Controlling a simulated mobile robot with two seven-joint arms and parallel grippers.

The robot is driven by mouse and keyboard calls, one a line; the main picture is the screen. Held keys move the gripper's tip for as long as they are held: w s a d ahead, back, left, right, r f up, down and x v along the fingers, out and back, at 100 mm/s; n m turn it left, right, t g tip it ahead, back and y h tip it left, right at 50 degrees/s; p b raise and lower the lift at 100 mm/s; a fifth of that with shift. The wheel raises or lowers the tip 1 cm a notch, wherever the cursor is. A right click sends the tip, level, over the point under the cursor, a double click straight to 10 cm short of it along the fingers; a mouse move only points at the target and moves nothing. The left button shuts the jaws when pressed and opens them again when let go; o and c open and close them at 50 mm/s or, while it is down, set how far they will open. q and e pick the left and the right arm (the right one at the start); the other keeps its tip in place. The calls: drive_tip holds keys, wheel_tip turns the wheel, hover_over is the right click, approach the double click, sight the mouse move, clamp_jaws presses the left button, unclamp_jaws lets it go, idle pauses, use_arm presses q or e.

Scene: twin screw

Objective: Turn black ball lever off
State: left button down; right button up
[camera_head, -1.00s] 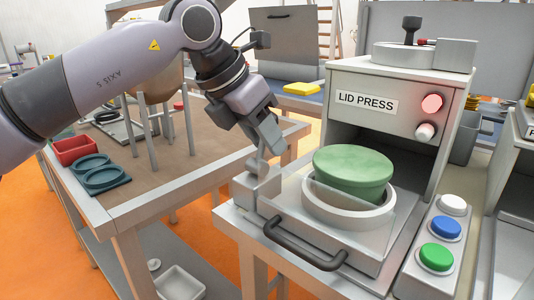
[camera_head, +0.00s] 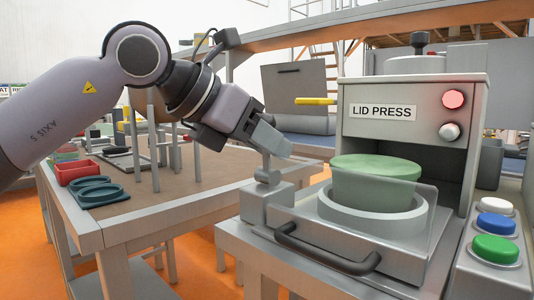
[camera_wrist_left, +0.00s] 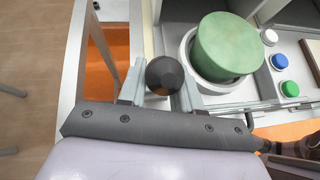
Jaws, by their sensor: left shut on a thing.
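The black ball (camera_wrist_left: 165,75) of the lever sits between the two fingers of my left gripper (camera_wrist_left: 162,92) in the left wrist view. In the head view my left gripper (camera_head: 273,142) is shut on the top of the lever, and its fingers hide the ball. The grey lever stem (camera_head: 267,170) stands on a block at the left front corner of the lid press (camera_head: 410,90). The stem looks about upright.
A green lid (camera_head: 376,166) rests on a white ring in the press, behind a clear guard. A dark handle (camera_head: 325,258) sticks out in front. White, blue (camera_head: 495,226) and green (camera_head: 496,249) buttons are at the right. A worktable with a red tray (camera_head: 77,172) stands left.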

use_arm(q)
drive_tip(key=shift+r, duration=0.15)
drive_tip(key=c, duration=0.8)
unclamp_jaws()
drive_tip(key=shift+c, duration=0.2)
drive_tip(key=p+v, duration=0.1)
drive_tip(key=v, duration=0.6)
drive_tip(key=shift+a, duration=0.1)
